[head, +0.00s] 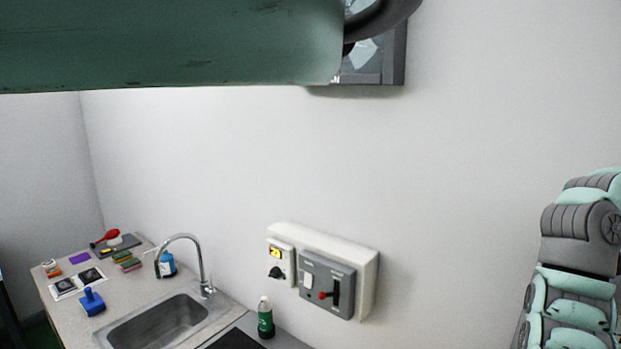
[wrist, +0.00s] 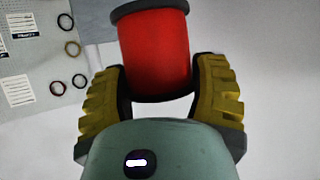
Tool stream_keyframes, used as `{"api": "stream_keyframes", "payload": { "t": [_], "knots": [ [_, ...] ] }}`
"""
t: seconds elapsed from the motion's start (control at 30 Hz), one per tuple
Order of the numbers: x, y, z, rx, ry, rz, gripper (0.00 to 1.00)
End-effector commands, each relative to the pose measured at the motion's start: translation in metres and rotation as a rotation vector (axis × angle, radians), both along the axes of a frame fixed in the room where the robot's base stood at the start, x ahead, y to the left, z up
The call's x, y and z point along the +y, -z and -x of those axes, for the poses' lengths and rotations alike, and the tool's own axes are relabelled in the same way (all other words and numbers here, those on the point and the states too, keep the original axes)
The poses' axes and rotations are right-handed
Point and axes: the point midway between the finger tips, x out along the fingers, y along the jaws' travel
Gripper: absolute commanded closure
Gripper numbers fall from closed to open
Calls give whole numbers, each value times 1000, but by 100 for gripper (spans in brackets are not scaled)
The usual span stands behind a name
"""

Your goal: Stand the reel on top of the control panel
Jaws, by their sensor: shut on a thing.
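The reel (wrist: 155,52), a red spool with dark end flanges, shows in the wrist view. My gripper (wrist: 158,76) is shut on it, with a yellow ribbed finger on either side of the red barrel. The near end of the reel is close to my palm. The control panel (head: 368,278) is a white box on the wall in the head view, low and right of centre. Its front carries grey switch plates with a red knob and a black lever. Its top edge looks bare. The reel and gripper are out of the head view.
A counter (head: 140,284) with a sink (head: 170,325), curved tap (head: 201,262) and small items lies left of the panel. A green bottle (head: 265,318) stands just below the panel. A framed fan (head: 395,50) hangs high above. The wrist view shows a pegboard (wrist: 45,60) with rings and labels.

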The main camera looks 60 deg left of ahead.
Motion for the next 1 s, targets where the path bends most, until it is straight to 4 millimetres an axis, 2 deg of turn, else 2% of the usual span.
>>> {"api": "stream_keyframes", "payload": {
  "t": [0.3, 0.7, 1.0],
  "knots": [
    [-1, -1, -17, -1, 1, 1, 81],
    [-1, 34, -15, -2, 2, 0, 81],
    [-1, 37, -16, -4, 0, -1, 81]
  ]
}}
